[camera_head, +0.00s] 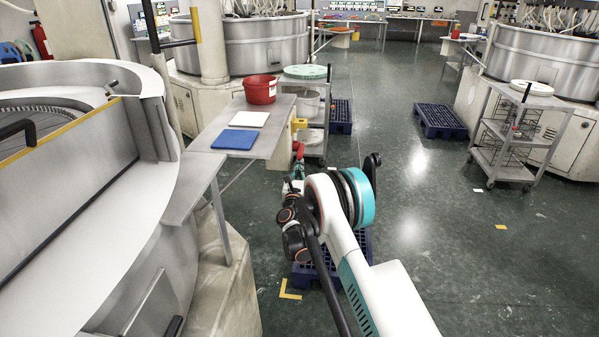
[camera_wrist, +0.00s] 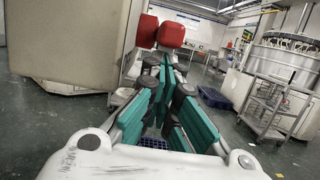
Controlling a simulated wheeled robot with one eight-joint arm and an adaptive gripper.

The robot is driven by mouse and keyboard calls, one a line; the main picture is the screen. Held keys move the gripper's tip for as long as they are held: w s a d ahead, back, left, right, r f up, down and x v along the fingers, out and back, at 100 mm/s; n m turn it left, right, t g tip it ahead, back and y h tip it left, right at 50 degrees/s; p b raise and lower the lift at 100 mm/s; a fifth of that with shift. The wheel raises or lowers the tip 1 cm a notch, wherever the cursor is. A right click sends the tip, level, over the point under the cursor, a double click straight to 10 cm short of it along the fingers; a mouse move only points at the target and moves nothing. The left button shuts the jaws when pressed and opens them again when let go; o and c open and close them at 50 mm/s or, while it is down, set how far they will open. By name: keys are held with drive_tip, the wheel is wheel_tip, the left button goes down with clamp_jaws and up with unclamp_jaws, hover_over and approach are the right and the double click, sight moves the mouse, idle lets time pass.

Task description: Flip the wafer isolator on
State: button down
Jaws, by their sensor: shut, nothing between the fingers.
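My gripper (camera_head: 298,152) reaches forward, low beside the right end of the grey bench, with its red fingertips near a pale cabinet. In the wrist view its teal fingers and red tips (camera_wrist: 158,33) are close together, shut with nothing between them. A large pale cabinet side (camera_wrist: 75,40) fills the upper left of that view, close to the fingers. I cannot make out the wafer isolator for certain in either view. A small yellow item (camera_head: 299,124) shows just beyond my fingertips in the head view; what it is, I cannot tell.
The grey bench (camera_head: 190,190) carries a blue plate (camera_head: 236,139), a white plate (camera_head: 247,119) and a red bucket (camera_head: 261,90). A grey cart (camera_head: 318,146) stands close behind my gripper. A wire cart (camera_head: 515,160) stands at the right. The green floor (camera_head: 430,240) between is mostly clear.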

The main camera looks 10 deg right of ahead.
drive_tip(key=shift+r, duration=0.1)
idle(0.3)
drive_tip(key=shift+s+r+g+p, duration=0.15)
drive_tip(key=shift+g+p, duration=0.15)
drive_tip(key=shift+p, duration=0.05)
